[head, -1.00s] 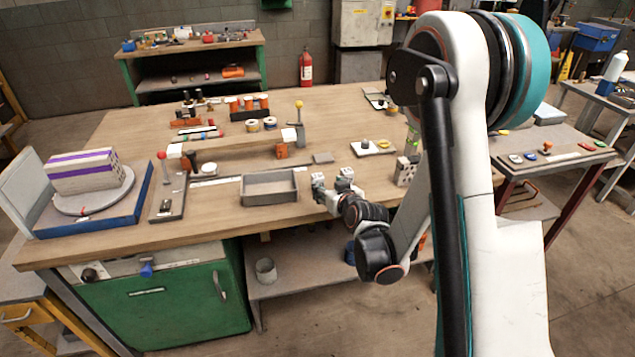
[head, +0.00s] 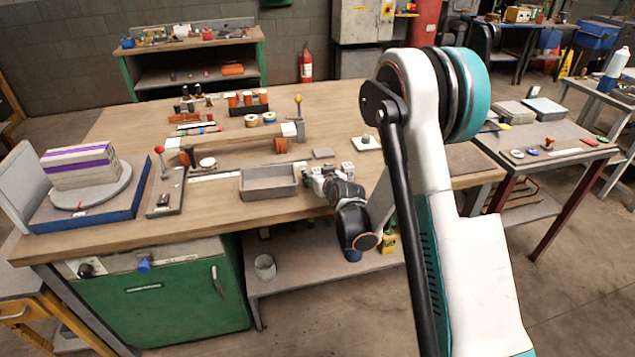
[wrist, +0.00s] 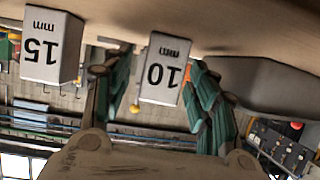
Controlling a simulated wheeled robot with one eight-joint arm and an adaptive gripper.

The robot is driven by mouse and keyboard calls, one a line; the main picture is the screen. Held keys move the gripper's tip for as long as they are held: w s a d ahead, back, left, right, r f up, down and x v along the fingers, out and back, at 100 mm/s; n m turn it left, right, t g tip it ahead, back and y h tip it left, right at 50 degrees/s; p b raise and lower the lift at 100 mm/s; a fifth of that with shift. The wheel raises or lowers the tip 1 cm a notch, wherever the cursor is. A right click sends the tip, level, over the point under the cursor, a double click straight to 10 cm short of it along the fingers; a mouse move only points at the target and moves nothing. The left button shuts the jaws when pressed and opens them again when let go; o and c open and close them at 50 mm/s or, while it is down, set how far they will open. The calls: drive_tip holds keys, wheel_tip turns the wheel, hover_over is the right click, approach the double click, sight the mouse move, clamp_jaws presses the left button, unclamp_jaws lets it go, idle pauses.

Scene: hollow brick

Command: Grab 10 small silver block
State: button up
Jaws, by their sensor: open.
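A small silver block marked "10 mm" (wrist: 166,70) appears upside down in the wrist view, between the two teal-padded fingers of my gripper (wrist: 160,72). The fingers are open, one on each side of it; I cannot tell whether either touches it. A wider silver block marked "15 mm" (wrist: 51,46) stands outside the fingers, on the left of the wrist view. In the head view my gripper (head: 320,178) is low at the bench, just right of the grey tray (head: 268,196). The 15 mm block (head: 347,169) shows beside it; the 10 mm block is hard to make out there.
The tray's grey wall (wrist: 262,88) is close to the right finger in the wrist view. A wooden beam on orange supports (head: 240,138) and a red-knobbed lever (head: 160,150) stand further left. A white plate (head: 367,143) lies behind my gripper.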

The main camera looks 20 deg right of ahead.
drive_tip(key=shift+w, duration=0.1)
clamp_jaws()
drive_tip(key=shift+r, duration=0.2)
